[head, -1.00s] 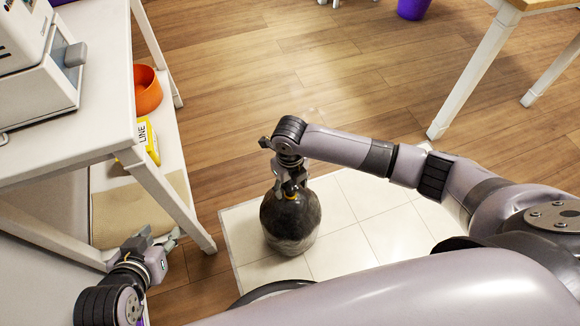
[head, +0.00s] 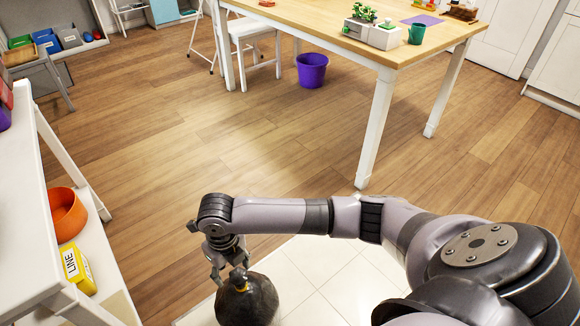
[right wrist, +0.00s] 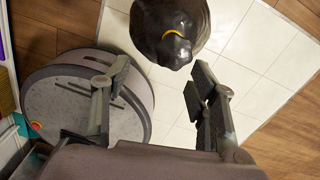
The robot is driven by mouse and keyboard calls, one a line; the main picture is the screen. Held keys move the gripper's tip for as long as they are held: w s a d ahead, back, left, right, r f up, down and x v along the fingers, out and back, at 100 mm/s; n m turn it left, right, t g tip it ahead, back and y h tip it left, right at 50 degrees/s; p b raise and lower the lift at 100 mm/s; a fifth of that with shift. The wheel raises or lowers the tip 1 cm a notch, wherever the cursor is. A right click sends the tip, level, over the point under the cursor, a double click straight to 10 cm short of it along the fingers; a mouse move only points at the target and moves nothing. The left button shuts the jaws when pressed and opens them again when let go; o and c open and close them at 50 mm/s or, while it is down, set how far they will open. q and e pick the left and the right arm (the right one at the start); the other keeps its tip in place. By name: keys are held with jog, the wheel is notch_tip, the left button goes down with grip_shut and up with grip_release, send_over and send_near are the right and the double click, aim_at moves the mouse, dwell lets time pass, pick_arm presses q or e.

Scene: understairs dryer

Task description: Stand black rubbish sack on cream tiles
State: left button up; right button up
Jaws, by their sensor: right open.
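The black rubbish sack (head: 248,302) stands on the cream tiles (head: 335,270), its neck with a yellow tie pointing up. Its lower part is cut off by the bottom edge of the head view. In the right wrist view the sack (right wrist: 172,30) rests on the cream tiles (right wrist: 262,50), beyond the fingertips. My right gripper (head: 228,270) is just above the sack's neck, its fingers spread. In the right wrist view my right gripper (right wrist: 155,85) is open with nothing between its fingers, apart from the sack. My left gripper is out of view.
A white shelf unit (head: 95,285) at left holds an orange bowl (head: 67,214) and a yellow box (head: 77,268). A wooden table (head: 400,55) stands behind, with a purple bin (head: 312,70) by it. The wood floor (head: 200,140) between is clear.

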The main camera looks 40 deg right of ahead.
jog(key=s+a+m+t+y, duration=0.25)
jog(key=s+a+m, duration=0.45)
jog(key=m, duration=0.7)
jog(key=s+d+r+m+h, duration=0.1)
jog(key=s+d+m, duration=0.4)
jog(key=m, duration=0.6)
jog(key=s+d+r+m+h, duration=0.1)
jog(key=s+d+m, duration=0.5)
jog(key=d+m, duration=0.4)
jog(key=shift+r+m+t+h, duration=0.2)
jog(key=shift+m+t+h, duration=0.2)
jog(key=shift+m, duration=0.3)
